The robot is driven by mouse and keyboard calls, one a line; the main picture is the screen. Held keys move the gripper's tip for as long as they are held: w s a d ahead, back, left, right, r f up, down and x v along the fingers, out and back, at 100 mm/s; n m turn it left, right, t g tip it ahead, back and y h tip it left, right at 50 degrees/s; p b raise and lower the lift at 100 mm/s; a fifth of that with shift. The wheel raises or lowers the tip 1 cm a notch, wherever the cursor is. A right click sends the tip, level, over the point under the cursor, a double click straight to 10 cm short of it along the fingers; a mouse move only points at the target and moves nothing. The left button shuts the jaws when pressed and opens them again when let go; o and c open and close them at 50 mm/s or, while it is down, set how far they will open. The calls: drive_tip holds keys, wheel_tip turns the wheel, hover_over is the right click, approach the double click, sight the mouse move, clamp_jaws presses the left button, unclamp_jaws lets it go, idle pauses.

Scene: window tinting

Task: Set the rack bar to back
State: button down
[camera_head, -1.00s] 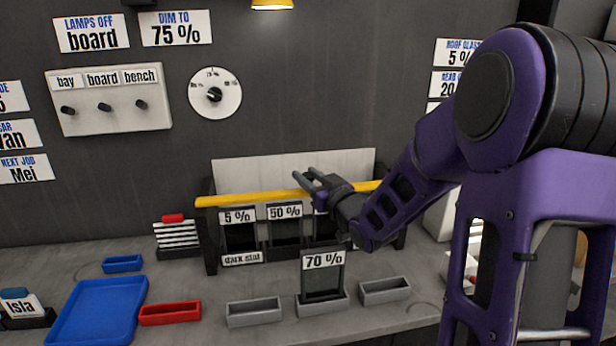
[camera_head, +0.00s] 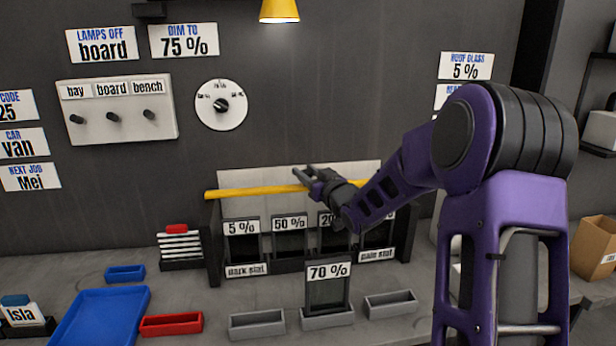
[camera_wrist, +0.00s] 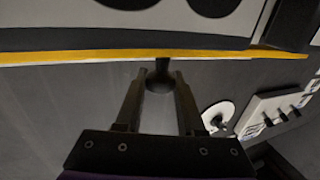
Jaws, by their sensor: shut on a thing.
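The rack bar (camera_head: 255,191) is a yellow bar across the top of the dark film rack (camera_head: 212,245), in front of a pale panel. My gripper (camera_head: 305,176) is at the middle of the bar. In the wrist view, the bar (camera_wrist: 70,56) runs across the top of the picture. A dark knob (camera_wrist: 162,70) stands out from the bar between the two fingers of my gripper (camera_wrist: 160,76), and they are shut on it. In the head view, my gripper hides the knob and part of the bar.
The rack holds several labelled film cards. A 70 % card (camera_head: 328,291) stands in a grey tray in front. Other grey trays, a red tray (camera_head: 171,325) and a blue tray (camera_head: 100,318) lie on the bench. A dial (camera_head: 221,105) and a switch panel (camera_head: 117,109) are on the wall.

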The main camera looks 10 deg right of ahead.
drive_tip(key=shift+w+r, duration=0.1)
drive_tip(key=shift+r, duration=0.15)
drive_tip(key=c, duration=0.9)
unclamp_jaws()
drive_tip(key=o, duration=0.4)
drive_tip(key=shift+w+f, duration=0.15)
drive_tip(key=v, duration=1.7)
drive_tip(key=shift+s, duration=0.25)
drive_tip(key=shift+w+d, duration=0.1)
